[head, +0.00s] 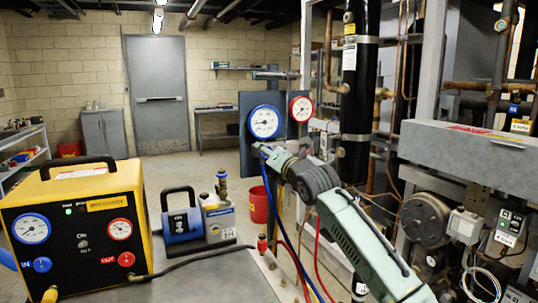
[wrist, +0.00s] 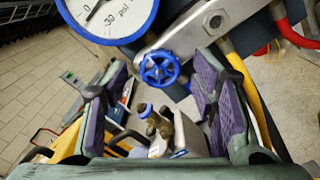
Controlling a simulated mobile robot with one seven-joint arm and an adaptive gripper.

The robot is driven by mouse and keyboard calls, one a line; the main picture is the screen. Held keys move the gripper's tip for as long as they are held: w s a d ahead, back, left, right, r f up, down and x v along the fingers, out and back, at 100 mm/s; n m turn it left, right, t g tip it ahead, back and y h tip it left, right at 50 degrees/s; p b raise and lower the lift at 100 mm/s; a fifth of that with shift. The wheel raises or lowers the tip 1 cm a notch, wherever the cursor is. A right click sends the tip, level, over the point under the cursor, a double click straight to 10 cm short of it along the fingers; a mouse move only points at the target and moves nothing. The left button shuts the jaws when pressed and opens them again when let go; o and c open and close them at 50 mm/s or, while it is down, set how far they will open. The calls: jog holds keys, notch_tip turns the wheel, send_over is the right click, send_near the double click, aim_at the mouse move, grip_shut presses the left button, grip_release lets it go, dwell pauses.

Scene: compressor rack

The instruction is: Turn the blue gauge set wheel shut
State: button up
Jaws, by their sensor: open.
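The blue wheel (wrist: 160,69) sits on the grey manifold body (wrist: 200,32), just below the blue-rimmed gauge (wrist: 108,15) in the wrist view. My gripper (wrist: 163,80) is open, with one purple-padded finger on each side of the wheel in the picture. Clear gaps show between the wheel and both fingers; how far ahead of the fingertips it lies is hard to tell. In the head view the blue gauge (head: 265,122) hangs beside the red gauge (head: 302,108). My gripper (head: 274,160) is just below them, and the wheel is hidden there.
Yellow, red and blue hoses hang around the manifold. A yellow recovery machine (head: 75,228) and a blue vacuum pump (head: 190,222) stand on the bench at the left. Copper pipes, a black cylinder (head: 358,95) and a grey rack (head: 480,160) crowd the right.

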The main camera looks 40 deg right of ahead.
jog(key=shift+c, duration=0.4)
jog(key=c, duration=1.1)
